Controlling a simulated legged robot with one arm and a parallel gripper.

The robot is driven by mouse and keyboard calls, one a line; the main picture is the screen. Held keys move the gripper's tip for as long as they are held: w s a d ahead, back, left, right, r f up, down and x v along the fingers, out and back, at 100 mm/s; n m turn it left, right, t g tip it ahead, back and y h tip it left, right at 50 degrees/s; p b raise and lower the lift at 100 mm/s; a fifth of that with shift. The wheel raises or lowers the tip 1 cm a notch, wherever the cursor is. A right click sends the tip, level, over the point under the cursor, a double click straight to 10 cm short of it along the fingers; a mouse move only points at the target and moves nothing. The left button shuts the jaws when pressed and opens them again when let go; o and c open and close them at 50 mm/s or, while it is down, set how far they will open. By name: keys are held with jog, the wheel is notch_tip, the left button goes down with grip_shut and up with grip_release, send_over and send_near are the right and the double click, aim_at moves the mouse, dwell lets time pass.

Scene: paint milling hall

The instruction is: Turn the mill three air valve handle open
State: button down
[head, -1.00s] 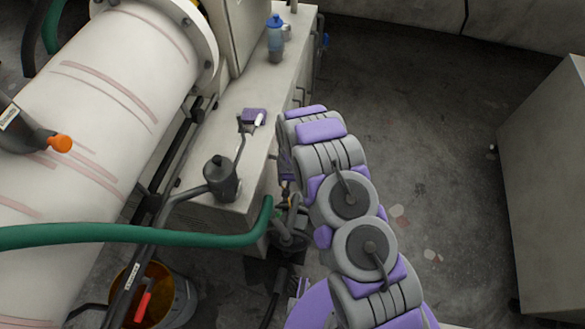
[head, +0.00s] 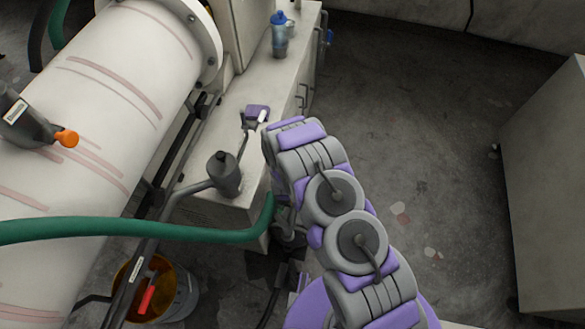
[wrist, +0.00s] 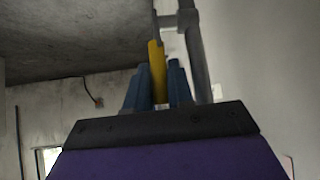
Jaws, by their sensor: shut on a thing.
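A yellow bar, which looks like the valve handle (wrist: 157,62), stands between the two blue fingers of my gripper (wrist: 158,84) in the wrist view. The fingers are shut on it, and its upper part shows above them. A grey pipe (wrist: 194,50) runs upward just right of the handle. In the head view my own arm hides the gripper and the handle. No label tells which mill the valve belongs to.
A green hose (head: 150,229) crosses left of my arm, below a dark filter bowl (head: 224,174) on a pipe. A pale bench (head: 248,92) carries a blue-capped bottle (head: 279,38). A bucket (head: 185,292) stands lower left. Open floor lies right, before a grey cabinet (head: 545,180).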

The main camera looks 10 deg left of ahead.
jog(key=shift+s+f, duration=0.15)
jog(key=shift+s, duration=0.05)
jog(key=c, duration=1.4)
grip_release()
jog(key=o, duration=0.3)
jog(key=shift+w+a, duration=0.1)
jog(key=p+v, duration=0.2)
jog(key=v, duration=1.5)
